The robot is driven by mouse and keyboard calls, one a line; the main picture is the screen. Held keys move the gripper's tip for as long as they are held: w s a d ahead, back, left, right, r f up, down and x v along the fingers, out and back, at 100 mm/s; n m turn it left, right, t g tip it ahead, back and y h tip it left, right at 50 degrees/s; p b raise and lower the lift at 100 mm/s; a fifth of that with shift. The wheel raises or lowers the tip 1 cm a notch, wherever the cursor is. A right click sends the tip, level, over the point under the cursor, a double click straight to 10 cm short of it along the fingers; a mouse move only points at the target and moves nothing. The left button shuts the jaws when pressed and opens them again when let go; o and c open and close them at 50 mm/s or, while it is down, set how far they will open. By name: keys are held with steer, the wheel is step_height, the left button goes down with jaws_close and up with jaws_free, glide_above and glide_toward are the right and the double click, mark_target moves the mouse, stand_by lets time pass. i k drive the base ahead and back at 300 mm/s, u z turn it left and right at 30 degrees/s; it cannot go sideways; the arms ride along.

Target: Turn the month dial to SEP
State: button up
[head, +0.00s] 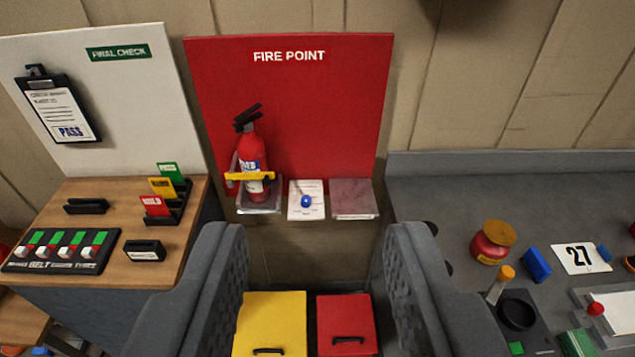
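I cannot make out any month names. A white card (300,212) with a small round blue knob (306,201) lies on the ledge of the red FIRE POINT board; it may be the month dial, but its print is too small to read. A thin pointer-like mark shows beside the knob. My gripper (316,228) is open and empty, its two grey padded fingers wide apart at the left and right of the lower middle. The card shows above and between the fingertips in the picture, and nothing touches it.
A red fire extinguisher (253,160) with a yellow bar stands left of the card. A greyish-pink block (352,198) sits right of it. Yellow (270,318) and red (343,318) boxes lie below. A wooden counter (100,192) is left, a cluttered grey bench (440,185) right.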

mark_target(306, 201)
steer(key=u, duration=0.05)
steer(key=i, duration=1.3)
